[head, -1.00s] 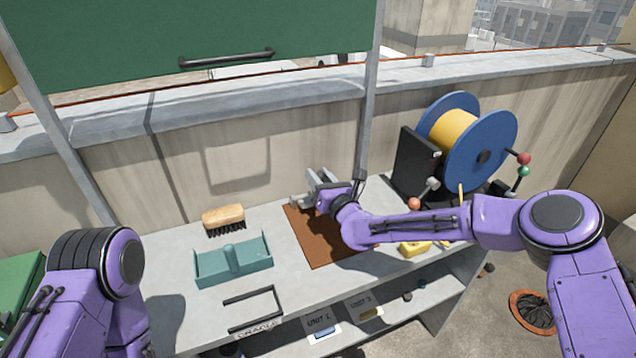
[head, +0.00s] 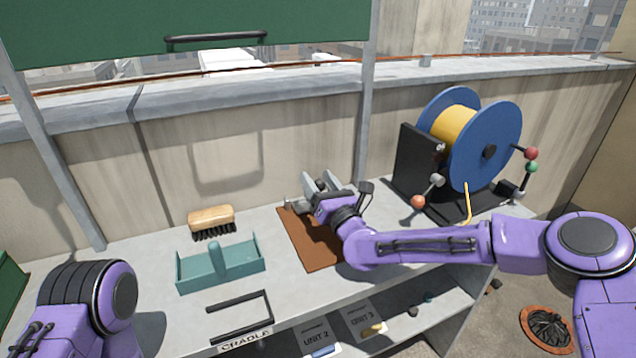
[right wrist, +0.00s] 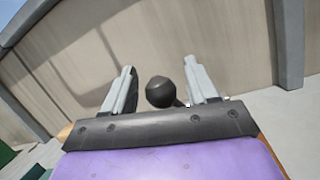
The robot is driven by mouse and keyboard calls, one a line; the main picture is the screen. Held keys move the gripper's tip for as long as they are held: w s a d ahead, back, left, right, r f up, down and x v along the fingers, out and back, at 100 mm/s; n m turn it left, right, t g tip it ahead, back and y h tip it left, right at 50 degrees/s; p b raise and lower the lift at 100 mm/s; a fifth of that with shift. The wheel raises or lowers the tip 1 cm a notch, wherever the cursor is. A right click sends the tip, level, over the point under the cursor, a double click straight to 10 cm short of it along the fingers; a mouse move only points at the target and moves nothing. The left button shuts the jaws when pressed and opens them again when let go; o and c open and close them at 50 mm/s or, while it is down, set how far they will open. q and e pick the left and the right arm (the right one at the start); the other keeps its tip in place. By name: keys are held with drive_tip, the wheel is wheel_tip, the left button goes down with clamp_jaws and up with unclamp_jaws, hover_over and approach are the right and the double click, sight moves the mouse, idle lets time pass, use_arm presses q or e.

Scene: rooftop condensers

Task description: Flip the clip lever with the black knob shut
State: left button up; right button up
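The black knob (right wrist: 160,92) shows in the right wrist view as a dark ball between the two grey fingers of my right gripper (right wrist: 160,86). The fingers are apart, with a visible gap on each side of the knob. In the head view my right gripper (head: 320,183) is over the back of the brown mat (head: 312,246), beside a grey metal piece (head: 295,204). The gripper and wrist hide most of that piece, and the lever's shape and angle cannot be made out. My left gripper is out of view; only its arm shows at lower left.
A scrub brush (head: 212,218) and a teal cradle (head: 220,268) stand on the grey bench left of the mat. A blue reel (head: 485,145) with yellow line and coloured knobs stands at right. The wall (head: 160,175) runs close behind the bench.

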drive_tip(key=shift+s+d+f, duration=0.1)
drive_tip(key=shift+s+f, duration=0.15)
drive_tip(key=shift+s, duration=0.1)
drive_tip(key=b+v, duration=0.2)
drive_tip(key=v, duration=0.7)
drive_tip(key=shift+s+d, duration=0.2)
drive_tip(key=shift+s, duration=0.2)
drive_tip(key=shift+r, duration=0.1)
